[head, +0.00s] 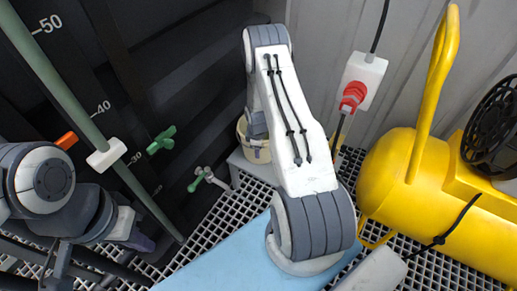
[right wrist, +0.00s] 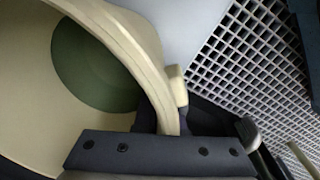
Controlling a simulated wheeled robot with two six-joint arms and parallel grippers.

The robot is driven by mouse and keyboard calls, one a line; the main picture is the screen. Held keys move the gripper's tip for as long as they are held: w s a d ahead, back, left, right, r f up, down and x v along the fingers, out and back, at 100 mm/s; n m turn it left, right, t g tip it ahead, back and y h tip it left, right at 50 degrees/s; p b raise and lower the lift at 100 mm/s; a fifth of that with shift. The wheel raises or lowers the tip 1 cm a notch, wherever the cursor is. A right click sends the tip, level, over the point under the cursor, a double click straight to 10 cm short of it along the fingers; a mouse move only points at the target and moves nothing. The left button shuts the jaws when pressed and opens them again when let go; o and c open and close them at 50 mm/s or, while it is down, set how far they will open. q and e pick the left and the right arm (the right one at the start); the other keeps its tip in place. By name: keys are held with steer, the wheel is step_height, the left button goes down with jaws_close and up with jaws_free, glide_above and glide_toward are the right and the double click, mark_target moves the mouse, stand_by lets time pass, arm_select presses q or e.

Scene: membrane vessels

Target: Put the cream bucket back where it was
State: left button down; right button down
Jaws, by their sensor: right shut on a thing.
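The cream bucket (head: 256,153) is at the centre of the head view, partly hidden behind my right arm. It appears upright, on or just above a pale grey block (head: 247,174); I cannot tell whether it touches. My right gripper (head: 256,128) is at its rim. In the right wrist view the bucket (right wrist: 112,32) fills the left side, with a dark green round area (right wrist: 88,65) inside. The right gripper (right wrist: 172,105) is shut on the bucket's wall at the rim. My left gripper (head: 138,238) is low at the left, away from the bucket; its fingers are unclear.
A yellow compressor (head: 400,165) stands at the right. A red plug sits in a white wall socket (head: 361,82). A dark tank with scale marks and a green pipe (head: 60,75) with valves (head: 205,178) is at the left. Metal grating (head: 222,212) and a blue mat (head: 220,258) cover the floor.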

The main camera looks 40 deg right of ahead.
steer(key=shift+w+d+f, duration=0.1)
steer(key=shift+w+f, duration=0.1)
steer(key=shift+f, duration=0.05)
steer(key=c, duration=1)
jaws_free()
steer(key=shift+s+f, duration=0.1)
steer(key=shift+s, duration=0.05)
